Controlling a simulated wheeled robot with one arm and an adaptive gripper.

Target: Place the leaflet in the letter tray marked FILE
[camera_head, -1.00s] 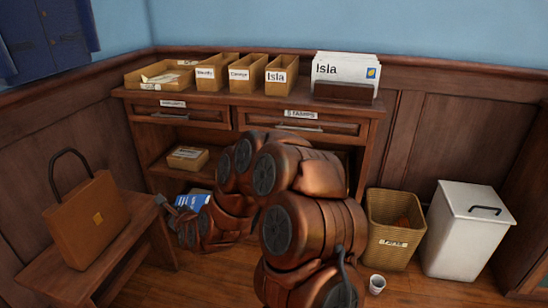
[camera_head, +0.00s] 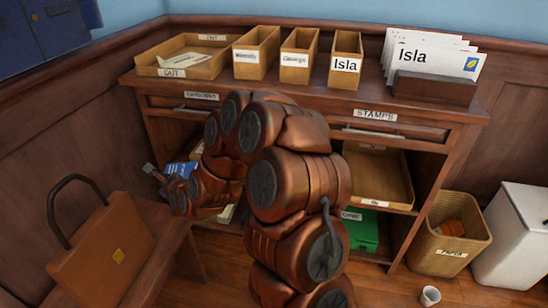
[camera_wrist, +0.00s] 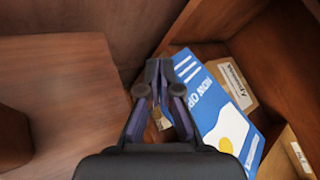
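The leaflet is blue and white with a yellow spot. In the wrist view the leaflet (camera_wrist: 205,100) lies just right of my gripper (camera_wrist: 160,72), its near edge at the fingertips. The fingers are nearly together and seem shut on that edge; the contact is partly hidden. In the head view the leaflet (camera_head: 178,169) shows beside my gripper (camera_head: 152,170), left of my arm, in front of the bookcase's left opening. A tray (camera_head: 143,66) marked OUT stands on the bookcase top, and another tray (camera_head: 400,181) on the right shelf.
Name boxes, the nearest marked Isla (camera_head: 346,65), and an envelope holder (camera_head: 434,88) line the top. A brown bag (camera_head: 100,255) stands on a bench at left. A basket (camera_head: 449,247), a white bin (camera_head: 515,240) and a cup (camera_head: 430,295) are at right.

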